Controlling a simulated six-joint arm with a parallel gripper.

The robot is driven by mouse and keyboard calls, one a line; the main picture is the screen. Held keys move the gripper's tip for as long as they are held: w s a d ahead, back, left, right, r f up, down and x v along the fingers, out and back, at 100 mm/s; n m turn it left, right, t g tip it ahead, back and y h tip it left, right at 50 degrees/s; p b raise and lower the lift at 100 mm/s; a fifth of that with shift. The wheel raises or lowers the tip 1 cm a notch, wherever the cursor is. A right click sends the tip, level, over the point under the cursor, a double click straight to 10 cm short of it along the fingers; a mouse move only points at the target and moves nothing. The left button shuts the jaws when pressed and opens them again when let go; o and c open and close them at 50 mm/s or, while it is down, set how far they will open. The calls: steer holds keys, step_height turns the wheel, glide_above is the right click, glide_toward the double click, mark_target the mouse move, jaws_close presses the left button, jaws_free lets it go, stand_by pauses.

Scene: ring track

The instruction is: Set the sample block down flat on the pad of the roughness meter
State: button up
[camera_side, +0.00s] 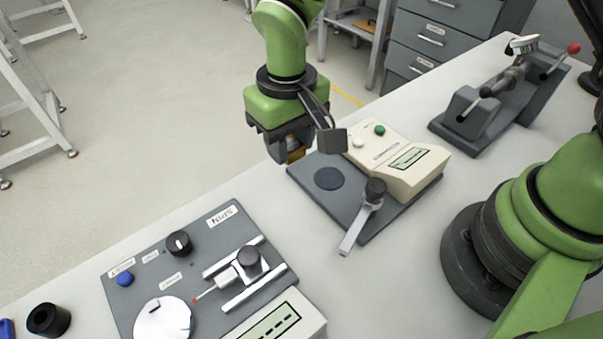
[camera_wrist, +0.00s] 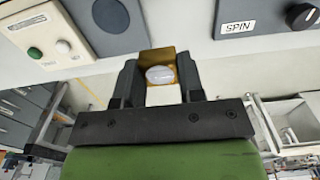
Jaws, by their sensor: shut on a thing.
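My gripper (camera_side: 285,141) is at the table's far edge in the side view, just left of the roughness meter (camera_side: 350,190). It is shut on the sample block (camera_side: 295,152), a small brownish-yellow block mostly hidden by the jaws there. In the wrist view the block (camera_wrist: 158,57) sits between the two dark fingers of my gripper (camera_wrist: 157,75), with a pale oval face showing. The round dark pad (camera_side: 329,178) is on the meter's grey base, to the right of and below the gripper in the side view. The pad also shows in the wrist view (camera_wrist: 111,15), beyond the block to the left.
The meter's beige housing (camera_side: 415,165) and its lever with a black knob (camera_side: 375,189) stand beside the pad. A grey station labelled SPIN (camera_side: 215,225) is at the lower left. A grey clamp fixture (camera_side: 500,100) stands at the upper right. Bare table lies between them.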

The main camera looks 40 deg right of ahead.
steer(key=s+d+r, duration=0.1)
steer(key=s+d, duration=0.1)
steer(key=d, duration=0.4)
glide_above(329, 179)
step_height(329, 179, down, 5)
steer(key=shift+f, duration=2.35)
steer(key=shift+f, duration=0.15)
steer(key=o, duration=1)
